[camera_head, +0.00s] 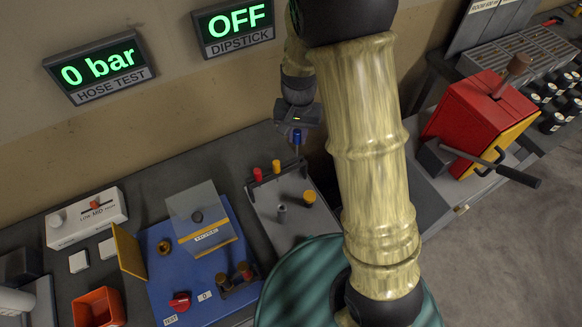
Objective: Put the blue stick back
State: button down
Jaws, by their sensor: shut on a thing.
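My gripper (296,126) is at the upper middle of the view, below my arm's wrist, and is shut on the blue stick. The blue stick (297,138) shows as a short blue handle with a thin shaft hanging below the fingers. It is near the far right end of a small dark rack on a grey plate (262,206). A red-topped stick (257,174) and a yellow-topped stick (276,166) stand in the rack to its left. I cannot tell whether the blue stick's lower end is in the rack or above it.
A grey tube (282,212) and a yellow knob (309,197) stand on the plate. A blue test panel (180,270) lies to the left, a red-and-yellow box (475,125) to the right. The wall displays read OFF (236,22) and 0 bar (97,68). My arm hides the middle right.

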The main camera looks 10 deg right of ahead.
aim_at(295, 142)
jog(key=shift+w+a+r, duration=0.2)
jog(key=shift+w, duration=0.05)
jog(key=shift+s, duration=0.1)
jog(key=shift+s, duration=0.2)
jog(key=shift+s+a+f, duration=0.15)
jog(key=shift+s+f, duration=0.05)
jog(key=shift+f, duration=0.1)
jog(key=shift+w+f+p, duration=0.15)
jog(key=shift+f+p, duration=0.5)
jog(key=shift+f, duration=2)
jog(key=shift+w+f+p, duration=0.1)
jog(key=shift+f+p, duration=0.45)
jog(key=shift+f, duration=1.55)
jog(key=c, duration=1.3)
grip_release()
